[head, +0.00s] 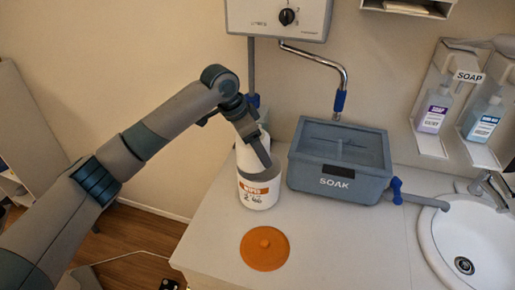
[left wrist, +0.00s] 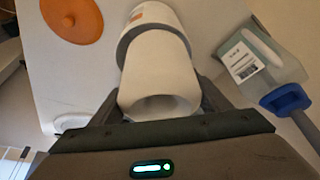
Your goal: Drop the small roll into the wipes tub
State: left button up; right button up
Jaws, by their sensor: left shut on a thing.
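The wipes tub (head: 259,194) is a white round tub with an orange label and a grey rim, standing on the counter. It also shows in the left wrist view (left wrist: 150,14), beyond the roll. The small roll (left wrist: 160,75) is white with a hollow core. My left gripper (head: 258,158) is shut on the roll, one finger on each side, and points down over the tub. The roll's far end overlaps the tub's mouth in the left wrist view; how deep it reaches inside is hidden. My right gripper is not in view.
An orange lid (head: 264,249) lies on the counter in front of the tub. A grey SOAK basin (head: 340,188) stands close to its right. A clear labelled container (left wrist: 255,62) is near the gripper. A sink (head: 470,240) and soap bottles (head: 433,114) are farther right.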

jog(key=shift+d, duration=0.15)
pick_arm(q)
jog(key=o, duration=1.3)
jog(key=shift+b+v, duration=0.3)
jog(key=shift+v, duration=0.55)
jog(key=b+v, duration=0.3)
jog(key=v, duration=1.2)
jog(key=shift+s+a+r+b, duration=0.1)
jog(key=shift+a+r+b, duration=0.15)
jog(key=shift+r+b, duration=0.1)
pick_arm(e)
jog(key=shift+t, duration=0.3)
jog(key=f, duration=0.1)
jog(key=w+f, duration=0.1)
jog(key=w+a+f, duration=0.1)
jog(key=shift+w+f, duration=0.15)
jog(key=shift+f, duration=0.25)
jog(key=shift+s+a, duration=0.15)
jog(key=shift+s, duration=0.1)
